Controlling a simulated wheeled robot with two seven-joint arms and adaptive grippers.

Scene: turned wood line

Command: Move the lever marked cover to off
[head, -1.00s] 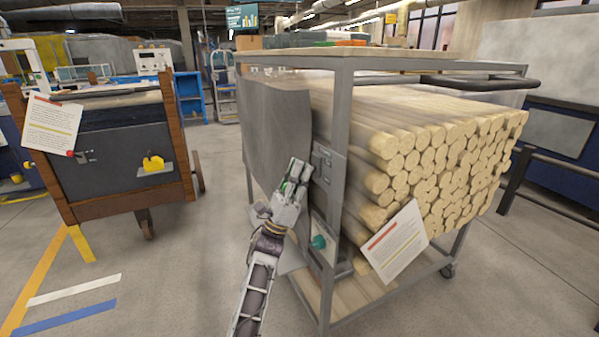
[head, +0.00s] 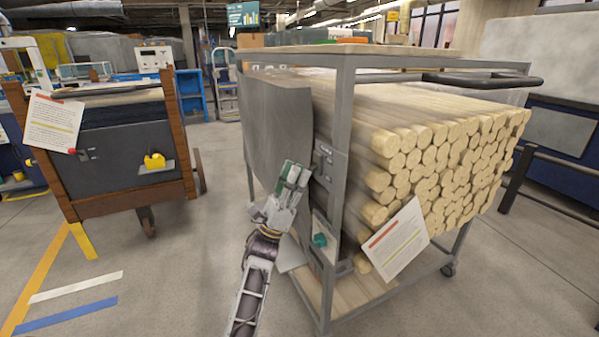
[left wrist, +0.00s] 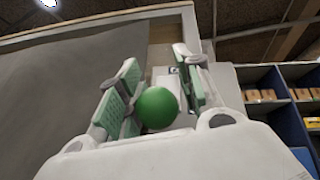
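My left gripper (head: 294,172) is raised beside the left upright of the metal cart, in front of its grey curved sheet (head: 280,115). In the left wrist view the gripper (left wrist: 157,85) is open, with a green ball knob (left wrist: 157,108) between its two green-padded fingers. The knob is close to the left finger; I cannot tell whether they touch. Its stem is hidden. A teal knob (head: 320,240) sits on a plate lower on the same upright, below the gripper. No readable "cover" or "off" marking shows. My right gripper is not in view.
The cart carries a large stack of round wooden rods (head: 440,160) and a white notice (head: 395,240). A wooden-framed cart (head: 115,195) with a yellow knob (head: 154,160) stands left. Floor between the carts is clear.

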